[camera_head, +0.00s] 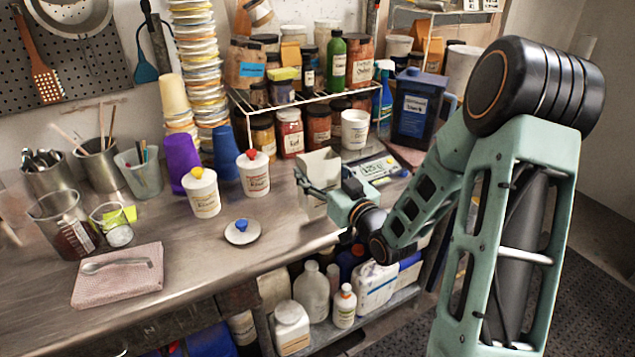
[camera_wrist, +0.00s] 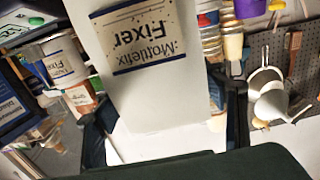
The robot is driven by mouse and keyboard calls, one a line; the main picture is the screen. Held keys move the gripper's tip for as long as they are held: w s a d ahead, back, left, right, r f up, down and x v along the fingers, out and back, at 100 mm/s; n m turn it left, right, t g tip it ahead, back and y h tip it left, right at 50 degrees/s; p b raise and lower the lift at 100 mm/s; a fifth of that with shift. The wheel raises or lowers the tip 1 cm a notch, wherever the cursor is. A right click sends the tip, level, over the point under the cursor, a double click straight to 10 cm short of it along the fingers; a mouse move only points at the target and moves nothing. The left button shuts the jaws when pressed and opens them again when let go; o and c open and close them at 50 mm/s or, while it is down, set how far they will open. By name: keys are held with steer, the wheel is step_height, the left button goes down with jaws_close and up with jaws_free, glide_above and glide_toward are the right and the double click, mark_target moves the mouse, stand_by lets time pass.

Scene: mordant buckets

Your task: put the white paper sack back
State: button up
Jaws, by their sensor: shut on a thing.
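The white paper sack (camera_head: 318,168) is upright at the front of the shelf, over the right part of the steel bench. I cannot tell whether its base touches the bench. In the wrist view the sack (camera_wrist: 165,95) fills the middle, and its beige label reading "Fixer" shows upside down. My gripper (camera_head: 322,190) is shut on the sack from the right side. Its dark fingers (camera_wrist: 165,130) show on both sides of the sack in the wrist view. The sack's far side is hidden.
A white pot with a red knob (camera_head: 255,176) and one with a yellow knob (camera_head: 204,196) stand left of the sack. A loose lid with a blue knob (camera_head: 242,232) lies in front. Behind are a scale (camera_head: 377,167), a white cup (camera_head: 355,130) and a wire shelf (camera_head: 290,103) of jars.

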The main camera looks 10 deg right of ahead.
steer(key=shift+w+a+f, duration=0.15)
steer(key=shift+w+f, duration=0.05)
steer(key=shift+f, duration=1.85)
steer(key=o, duration=1.4)
steer(key=shift+r, duration=0.15)
